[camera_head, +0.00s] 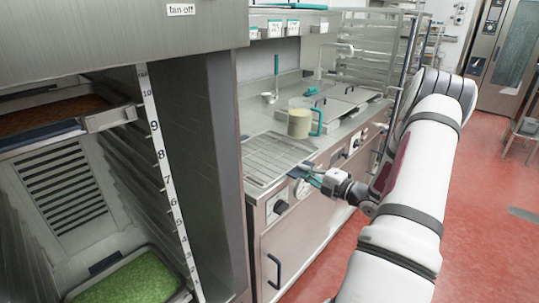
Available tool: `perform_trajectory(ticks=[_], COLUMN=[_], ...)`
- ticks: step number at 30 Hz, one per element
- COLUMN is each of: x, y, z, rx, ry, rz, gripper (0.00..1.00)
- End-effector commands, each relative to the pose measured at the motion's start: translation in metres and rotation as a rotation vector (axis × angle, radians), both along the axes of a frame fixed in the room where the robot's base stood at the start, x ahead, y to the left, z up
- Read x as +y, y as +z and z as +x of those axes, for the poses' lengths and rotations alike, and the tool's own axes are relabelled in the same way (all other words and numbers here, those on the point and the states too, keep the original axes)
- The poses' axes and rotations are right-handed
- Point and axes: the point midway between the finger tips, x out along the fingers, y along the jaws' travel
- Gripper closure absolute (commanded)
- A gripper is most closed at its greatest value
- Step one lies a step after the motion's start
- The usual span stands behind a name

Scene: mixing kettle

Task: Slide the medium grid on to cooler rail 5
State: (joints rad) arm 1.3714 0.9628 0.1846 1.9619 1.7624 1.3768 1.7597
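A metal wire grid (268,158) lies flat on the counter to the right of the cooler. My gripper (311,174) is at the grid's front right corner, over the counter's front edge. It is small and partly hidden by its own body, so I cannot tell whether its fingers are closed on the grid or only beside it. The open cooler (222,185) stands at the left, with a numbered strip (161,155) up its side. The number 5 is low on that strip, and no tray shows at that height.
A tray of brown food (50,113) sits high in the cooler, and a tray of green food (130,282) sits low. A jug with a teal handle (301,122) and a ladle (271,96) are on the counter.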

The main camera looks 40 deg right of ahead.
Motion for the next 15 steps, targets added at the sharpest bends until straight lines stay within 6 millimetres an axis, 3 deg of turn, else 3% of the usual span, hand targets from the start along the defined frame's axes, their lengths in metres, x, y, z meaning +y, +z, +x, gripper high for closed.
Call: perform_trajectory(ticks=[9,15], x=[0.0,0.0], y=[0.004,0.018], z=[0.0,-0.001], rx=[-0.003,-0.004], ry=[0.0,0.0], rz=[-0.001,-0.002], gripper=[1.0,1.0])
